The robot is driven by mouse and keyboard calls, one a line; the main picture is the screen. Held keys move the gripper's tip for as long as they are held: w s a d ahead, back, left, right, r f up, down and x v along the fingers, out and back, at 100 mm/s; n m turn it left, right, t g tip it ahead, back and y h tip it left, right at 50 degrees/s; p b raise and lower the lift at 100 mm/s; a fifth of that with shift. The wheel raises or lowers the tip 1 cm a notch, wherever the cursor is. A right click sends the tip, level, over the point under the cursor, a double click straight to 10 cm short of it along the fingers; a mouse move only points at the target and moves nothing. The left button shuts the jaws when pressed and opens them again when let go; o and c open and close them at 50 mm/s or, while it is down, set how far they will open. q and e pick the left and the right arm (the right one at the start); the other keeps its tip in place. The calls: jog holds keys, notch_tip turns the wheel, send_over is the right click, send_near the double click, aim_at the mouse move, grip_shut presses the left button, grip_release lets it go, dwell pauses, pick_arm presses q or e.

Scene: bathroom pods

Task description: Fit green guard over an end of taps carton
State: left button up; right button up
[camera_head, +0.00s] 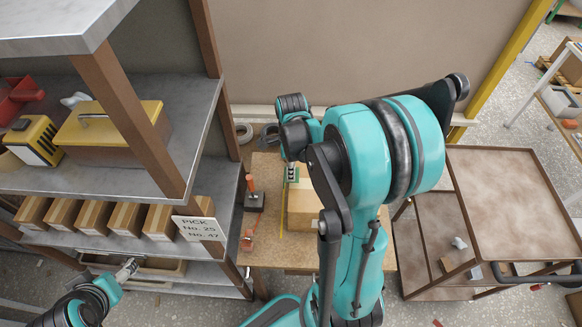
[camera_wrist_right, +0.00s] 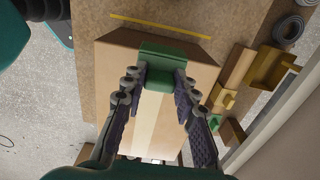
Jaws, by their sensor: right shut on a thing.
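The taps carton (camera_head: 300,208) is a brown box with a pale tape strip, lying on a brown worktable. In the right wrist view the carton (camera_wrist_right: 115,75) lies below my right gripper. My right gripper (camera_wrist_right: 160,88) is shut on the green guard (camera_wrist_right: 162,58), with its fingers on either side of it, above one end of the carton. The guard (camera_head: 292,175) also shows small under my right gripper (camera_head: 291,172) in the head view. I cannot tell whether the guard touches the carton. My left gripper (camera_head: 127,269) is at the lower left, away from the carton; its jaw state is unclear.
A grey shelf rack (camera_head: 170,95) on the left holds several small cartons and a sign (camera_head: 198,228). A red-handled tool (camera_head: 253,198) stands left of the carton. A brown trolley (camera_head: 510,200) stands at the right. Wooden blocks (camera_wrist_right: 235,70) and a tape roll (camera_wrist_right: 288,30) lie beside the carton.

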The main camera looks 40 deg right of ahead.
jog(key=shift+s+d+f+b, duration=0.15)
jog(key=shift+f+b, duration=1.35)
jog(key=shift+f, duration=0.65)
jog(key=shift+s+d, duration=0.1)
jog(key=shift+d, duration=0.05)
jog(key=o, duration=1.1)
